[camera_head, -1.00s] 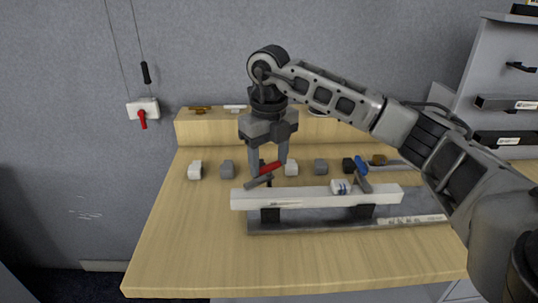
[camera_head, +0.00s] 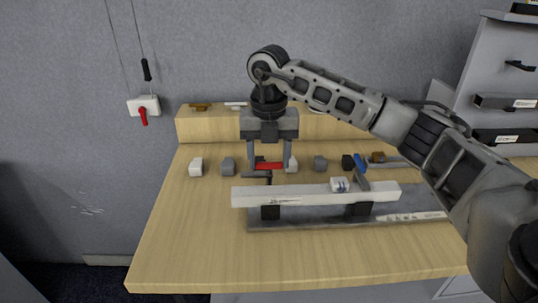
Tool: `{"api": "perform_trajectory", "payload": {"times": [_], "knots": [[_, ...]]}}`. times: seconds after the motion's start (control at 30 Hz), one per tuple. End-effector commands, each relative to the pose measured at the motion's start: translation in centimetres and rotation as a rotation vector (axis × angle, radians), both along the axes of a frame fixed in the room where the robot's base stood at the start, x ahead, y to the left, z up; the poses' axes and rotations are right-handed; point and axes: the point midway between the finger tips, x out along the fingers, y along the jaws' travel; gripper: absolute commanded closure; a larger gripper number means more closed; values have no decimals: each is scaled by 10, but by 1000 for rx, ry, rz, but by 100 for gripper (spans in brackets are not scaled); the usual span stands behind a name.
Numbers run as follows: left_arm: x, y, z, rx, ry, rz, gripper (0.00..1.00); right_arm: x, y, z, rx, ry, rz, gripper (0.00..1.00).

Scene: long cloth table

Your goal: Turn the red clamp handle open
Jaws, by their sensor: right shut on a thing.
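The red clamp handle (camera_head: 269,166) is behind the left part of a long white bar (camera_head: 310,194). My right gripper (camera_head: 268,168) comes down over the handle from above, with one finger at each end of it. It is shut on the red handle, which lies level from left to right in the picture. A dark clamp part shows just below the handle. A second clamp with a blue handle (camera_head: 360,163) stands at the right part of the bar. My left gripper is not in view.
The bar rests on dark supports over a grey base plate (camera_head: 320,222). Several small white, grey and dark blocks, such as a white one (camera_head: 196,167), stand in a row behind it. A wall box with a red lever (camera_head: 143,108) hangs at left. The table's front left (camera_head: 190,240) is clear.

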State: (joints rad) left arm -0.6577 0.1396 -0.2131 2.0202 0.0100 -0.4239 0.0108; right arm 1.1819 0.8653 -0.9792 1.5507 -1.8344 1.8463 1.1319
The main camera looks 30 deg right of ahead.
Motion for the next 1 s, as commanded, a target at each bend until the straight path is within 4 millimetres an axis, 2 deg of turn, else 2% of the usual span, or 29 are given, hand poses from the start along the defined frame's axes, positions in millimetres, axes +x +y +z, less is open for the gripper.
{"api": "perform_trajectory", "payload": {"times": [0.4, 0.43, 0.5, 0.83, 1.0], "knots": [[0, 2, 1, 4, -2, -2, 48, 1, -1, 1, 0, -6, -13, 68], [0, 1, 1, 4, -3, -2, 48, 1, -1, 1, 0, -6, -13, 40], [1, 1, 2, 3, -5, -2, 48, 1, -1, 1, 0, -4, -12, 24], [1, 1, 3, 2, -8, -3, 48, 1, 0, 3, 0, -4, -9, 24], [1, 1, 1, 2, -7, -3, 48, 1, 0, 24, 0, -6, -9, 24]]}}
